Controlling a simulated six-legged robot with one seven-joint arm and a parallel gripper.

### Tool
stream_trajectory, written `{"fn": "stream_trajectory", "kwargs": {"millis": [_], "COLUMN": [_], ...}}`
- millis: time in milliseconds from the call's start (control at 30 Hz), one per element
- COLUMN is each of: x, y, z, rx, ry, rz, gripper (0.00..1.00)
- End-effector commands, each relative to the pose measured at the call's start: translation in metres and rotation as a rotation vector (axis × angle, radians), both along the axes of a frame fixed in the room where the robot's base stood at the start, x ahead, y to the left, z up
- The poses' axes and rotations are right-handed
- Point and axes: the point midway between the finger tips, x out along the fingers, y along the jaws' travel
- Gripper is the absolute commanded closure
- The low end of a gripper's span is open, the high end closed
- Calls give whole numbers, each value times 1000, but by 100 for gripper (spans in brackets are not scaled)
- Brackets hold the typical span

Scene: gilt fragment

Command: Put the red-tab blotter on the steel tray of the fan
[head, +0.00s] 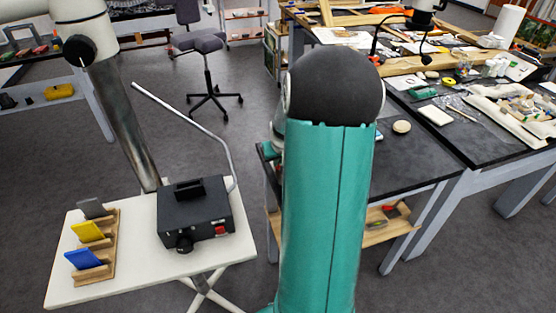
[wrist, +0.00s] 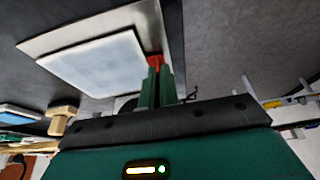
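In the wrist view the blotter is a pale, flat slab (wrist: 92,64) with rounded corners and a red tab (wrist: 155,61) at its right edge. My gripper (wrist: 156,72) has its green fingers close together at the red tab, shut on it. A larger grey metal plate (wrist: 142,22), which looks like the steel tray, shows behind the blotter and sticks out past its edges. I cannot tell whether the blotter touches the plate. No fan can be made out clearly. In the head view my teal arm link hides my gripper and the blotter.
A white side table (head: 130,265) carries a black box (head: 195,210) with a bent grey tube and a wooden rack (head: 108,250) with grey, yellow and blue pieces. A cluttered dark workbench (head: 425,150) stands at the right.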

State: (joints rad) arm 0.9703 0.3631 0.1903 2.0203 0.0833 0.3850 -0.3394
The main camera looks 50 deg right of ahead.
Motion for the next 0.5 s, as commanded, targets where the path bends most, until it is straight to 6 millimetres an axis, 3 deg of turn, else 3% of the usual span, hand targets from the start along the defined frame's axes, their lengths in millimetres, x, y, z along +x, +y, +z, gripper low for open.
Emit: {"fn": "stream_trajectory", "kwargs": {"millis": [300,433,500], "x": [0,0,0], "y": [0,0,0], "z": [-3,-3,-2], "rx": [-1,-1,-1], "ry": [0,0,0], "rz": [2,2,2], "gripper": [100,76,76]}}
